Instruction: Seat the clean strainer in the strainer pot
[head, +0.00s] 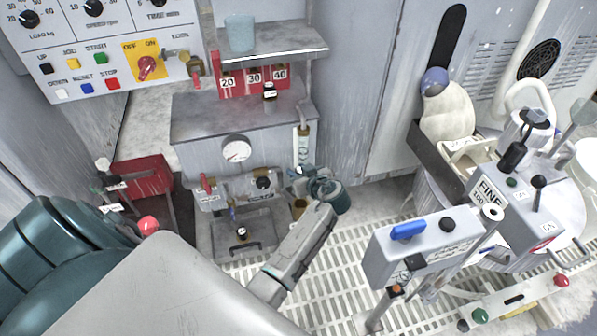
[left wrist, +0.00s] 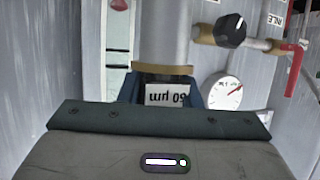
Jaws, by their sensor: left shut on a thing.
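My left gripper (head: 301,178) is in front of the grey tank unit, near its right side. In the left wrist view, which looks upside down, its dark blue fingers (left wrist: 164,92) are shut on the strainer's white tag (left wrist: 168,95), marked 60 µm. A brass collar (left wrist: 163,70) and a grey cylinder (left wrist: 165,30) adjoin the tag. I cannot tell whether the cylinder is the strainer's body or the strainer pot. In the head view a brass-coloured piece (head: 299,207) shows just below the gripper. The seat between strainer and pot is hidden. My right gripper is out of view.
The tank unit carries a gauge (head: 236,150), a red-handled valve (head: 206,184), a black knob (head: 262,184) and a sight glass (head: 302,150) close to my gripper. A grey tray (head: 275,222) sits below. A grey box with a blue handle (head: 408,231) stands to the right.

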